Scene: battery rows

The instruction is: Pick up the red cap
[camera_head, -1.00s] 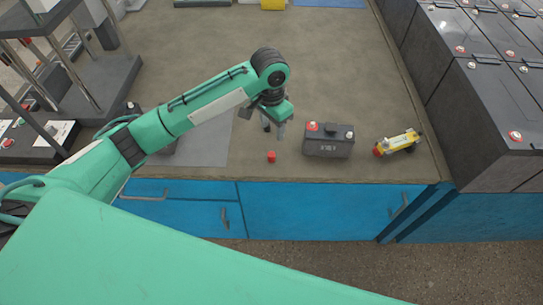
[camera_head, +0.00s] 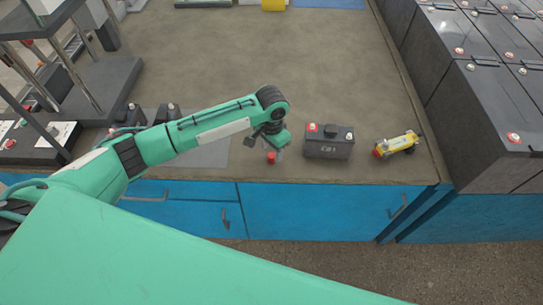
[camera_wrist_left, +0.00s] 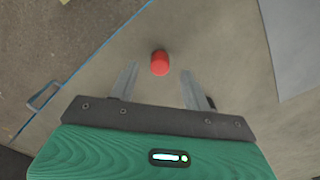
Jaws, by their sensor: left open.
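The red cap (camera_head: 271,158) is a small red cylinder standing on the tabletop near its front edge, left of a dark battery (camera_head: 329,142). My left gripper (camera_head: 275,150) is right by the cap in the head view, close above the table. In the left wrist view the red cap (camera_wrist_left: 160,63) lies between the lines of the two fingers, just beyond the tips. My left gripper (camera_wrist_left: 158,78) is open and empty there, its fingers apart on either side. The right gripper is not in view.
A yellow device (camera_head: 397,144) with a red end lies right of the battery. Large dark batteries (camera_head: 490,110) stand in rows at the right. A grey sheet (camera_head: 205,154) lies left of the cap. The middle of the table (camera_head: 320,70) is clear.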

